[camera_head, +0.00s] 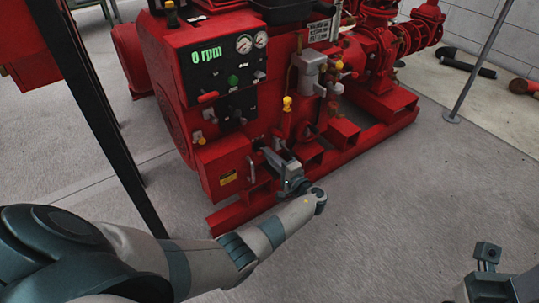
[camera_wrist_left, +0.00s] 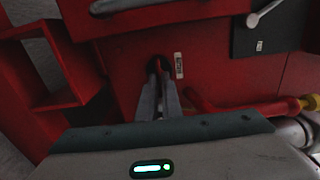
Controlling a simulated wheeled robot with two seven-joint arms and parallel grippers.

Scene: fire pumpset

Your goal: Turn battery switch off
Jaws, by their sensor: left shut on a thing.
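The red fire pumpset (camera_head: 165,55) stands in the middle of the head view. My left gripper (camera_head: 276,155) reaches its lower front, to the right of a red box with a handle. In the left wrist view, the fingers (camera_wrist_left: 160,68) are close together on the battery switch, a small red part on the red panel, beside a small white label (camera_wrist_left: 179,65). The fingers hide most of the switch, so its exact position cannot be told. My right gripper (camera_head: 486,270) is partly in view at the lower right, away from the pumpset.
The control panel (camera_head: 222,65) shows "0 rpm" and gauges. The red box (camera_head: 227,166) is left of my left gripper. A dark post (camera_head: 100,110) stands at the left and a thin pole (camera_head: 482,65) at the right. Grey floor (camera_head: 400,200) in front is clear.

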